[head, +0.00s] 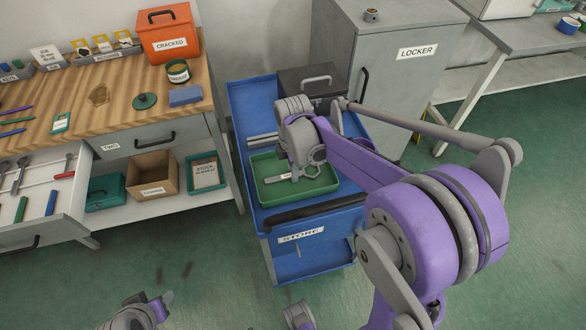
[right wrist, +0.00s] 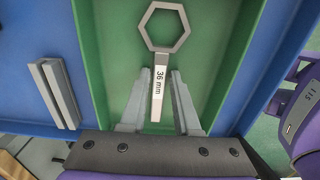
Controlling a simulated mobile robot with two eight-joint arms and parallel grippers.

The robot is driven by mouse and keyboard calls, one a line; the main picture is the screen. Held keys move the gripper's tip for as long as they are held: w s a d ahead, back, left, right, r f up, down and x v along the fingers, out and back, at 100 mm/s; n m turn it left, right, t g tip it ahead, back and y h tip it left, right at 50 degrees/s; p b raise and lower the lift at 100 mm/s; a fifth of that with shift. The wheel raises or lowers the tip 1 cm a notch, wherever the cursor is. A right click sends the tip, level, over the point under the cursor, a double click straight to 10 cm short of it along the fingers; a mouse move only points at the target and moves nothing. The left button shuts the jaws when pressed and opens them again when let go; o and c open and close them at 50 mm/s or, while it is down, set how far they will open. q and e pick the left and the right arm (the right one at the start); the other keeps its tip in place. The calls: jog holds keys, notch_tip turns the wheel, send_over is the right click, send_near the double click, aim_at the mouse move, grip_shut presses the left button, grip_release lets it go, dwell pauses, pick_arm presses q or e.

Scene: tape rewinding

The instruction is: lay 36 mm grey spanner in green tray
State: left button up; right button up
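The grey 36 mm spanner (right wrist: 158,92), with a hexagonal ring end and a white "36 mm" label, lies over the floor of the green tray (right wrist: 93,65). In the right wrist view the fingers of my right gripper (right wrist: 160,88) stand on either side of the handle with a gap at each side. The green tray (head: 262,199) sits on the blue trolley. My left gripper (head: 153,300) is low in the head view, away from the tray; its finger gap is unclear.
The blue trolley (head: 240,98) also bears grey rails (right wrist: 60,93) beside the tray and a dark toolbox (head: 306,80). A grey locker (head: 385,60) stands behind it. A wooden bench (head: 75,98) with an open tool drawer (head: 38,208) is at the left.

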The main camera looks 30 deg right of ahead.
jog(key=shift+o, duration=1.3)
jog(key=shift+r, duration=0.15)
jog(key=shift+r, duration=0.35)
notch_tip(320, 180, up, 12)
jog(key=p, duration=0.1)
jog(key=shift+f, duration=0.25)
